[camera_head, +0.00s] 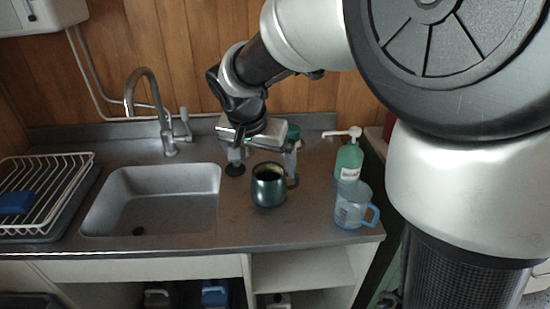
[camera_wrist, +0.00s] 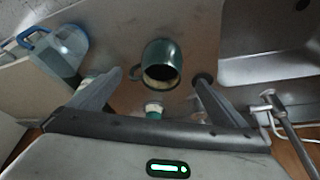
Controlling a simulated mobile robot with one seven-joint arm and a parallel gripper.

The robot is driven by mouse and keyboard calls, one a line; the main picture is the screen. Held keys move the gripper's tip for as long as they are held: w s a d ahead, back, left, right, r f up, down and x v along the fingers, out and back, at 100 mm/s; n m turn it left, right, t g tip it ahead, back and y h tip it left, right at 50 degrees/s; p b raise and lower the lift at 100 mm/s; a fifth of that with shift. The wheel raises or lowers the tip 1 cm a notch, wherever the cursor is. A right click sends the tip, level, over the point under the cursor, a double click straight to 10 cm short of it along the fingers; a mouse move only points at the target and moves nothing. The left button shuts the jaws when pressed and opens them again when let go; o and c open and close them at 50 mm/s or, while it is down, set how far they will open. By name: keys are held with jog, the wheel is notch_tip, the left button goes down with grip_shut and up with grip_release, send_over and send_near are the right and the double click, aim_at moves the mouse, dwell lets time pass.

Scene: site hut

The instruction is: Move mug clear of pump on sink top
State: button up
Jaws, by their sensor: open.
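The dark green mug (camera_head: 267,190) stands upright on the metal sink top, right of the basin, with its handle towards the right. The green pump bottle (camera_head: 349,163) with a white pump head stands further right, apart from the mug. My gripper (camera_head: 262,163) is open and empty, just behind and above the mug. In the wrist view the mug (camera_wrist: 161,56) appears ahead of and between the spread fingers of my gripper (camera_wrist: 158,80). I cannot tell how far the fingertips are from it. The pump bottle is mostly hidden there by a finger.
A clear jug (camera_head: 351,207) with a blue handle stands at the front right, before the pump bottle. A green-capped bottle (camera_head: 293,133) stands behind my gripper. The basin (camera_head: 150,198), tap (camera_head: 166,125) and dish rack (camera_head: 45,180) lie left. Bare counter lies between mug and jug.

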jog(key=s+d+r+n, duration=0.1)
jog(key=s+d+r, duration=0.1)
jog(key=s+d, duration=0.2)
jog(key=s+d+r+n+t+y, duration=0.1)
jog(key=s+d, duration=0.3)
jog(key=s, duration=0.6)
jog(key=s+d+r+n, duration=0.2)
jog(key=s+d+r, duration=0.1)
jog(key=s, duration=0.4)
jog(key=shift+d+r+n+t+y, duration=0.3)
jog(key=shift+d+r+y, duration=0.1)
jog(key=shift+d, duration=0.2)
